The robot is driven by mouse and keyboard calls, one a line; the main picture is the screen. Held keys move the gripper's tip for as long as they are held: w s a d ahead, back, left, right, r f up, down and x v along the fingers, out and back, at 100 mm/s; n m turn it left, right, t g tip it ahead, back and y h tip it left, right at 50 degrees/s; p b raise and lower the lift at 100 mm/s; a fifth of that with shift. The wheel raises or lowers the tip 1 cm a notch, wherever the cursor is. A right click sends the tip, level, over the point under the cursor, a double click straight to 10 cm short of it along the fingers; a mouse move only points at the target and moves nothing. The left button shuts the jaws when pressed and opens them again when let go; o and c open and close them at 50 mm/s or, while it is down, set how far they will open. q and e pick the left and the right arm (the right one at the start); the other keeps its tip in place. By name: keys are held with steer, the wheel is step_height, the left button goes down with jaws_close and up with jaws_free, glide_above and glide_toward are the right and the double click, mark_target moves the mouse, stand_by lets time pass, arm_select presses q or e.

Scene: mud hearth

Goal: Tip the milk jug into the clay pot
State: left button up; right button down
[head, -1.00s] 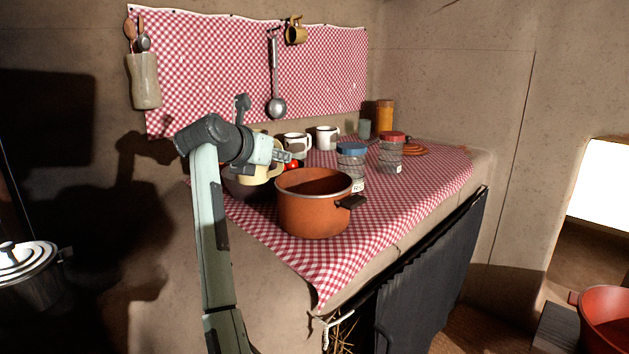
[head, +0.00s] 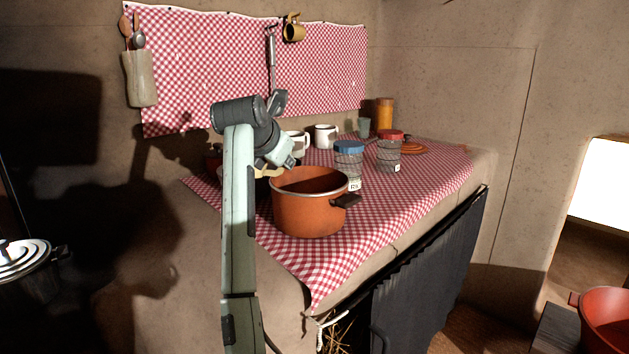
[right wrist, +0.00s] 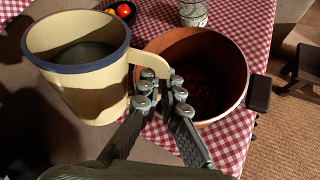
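The milk jug (right wrist: 85,75) is cream with a blue rim and shows at the left of the right wrist view, fairly upright. My right gripper (right wrist: 163,85) is shut on its handle. The jug is held beside the clay pot, its mouth apart from the pot's opening. The inside of the jug is shaded, so its contents are unclear. The orange-brown clay pot (head: 308,212) stands upright on the checked cloth and is open; it also shows in the right wrist view (right wrist: 238,65). In the head view my right gripper (head: 284,160) and arm hide most of the jug. My left gripper is not in view.
A blue-lidded jar (head: 349,160) and a red-lidded jar (head: 389,155) stand behind the pot. White mugs (head: 326,137) are at the back. A dark pot handle (head: 346,200) sticks out right. The cloth's right part (head: 420,175) is clear.

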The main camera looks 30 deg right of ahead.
steer(key=shift+d+f+y, duration=0.2)
steer(key=shift+y, duration=0.1)
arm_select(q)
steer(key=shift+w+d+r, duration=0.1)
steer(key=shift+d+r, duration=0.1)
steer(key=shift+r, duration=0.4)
arm_select(e)
steer(key=shift+s, duration=0.1)
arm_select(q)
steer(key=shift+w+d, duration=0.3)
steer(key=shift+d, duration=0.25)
arm_select(e)
steer(key=shift+s+d+m+t+y, duration=0.1)
steer(key=shift+d+m+t+y, duration=0.25)
steer(key=shift+m+y, duration=0.2)
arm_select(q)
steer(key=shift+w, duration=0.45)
arm_select(e)
steer(key=shift+a+m+y, duration=0.1)
steer(key=shift+m+y, duration=0.45)
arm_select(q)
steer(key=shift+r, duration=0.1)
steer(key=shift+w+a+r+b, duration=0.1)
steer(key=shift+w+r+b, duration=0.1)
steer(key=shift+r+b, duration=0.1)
arm_select(e)
steer(key=shift+a+f+t, duration=0.1)
steer(key=shift+f+t, duration=0.1)
steer(key=shift+t, duration=0.05)
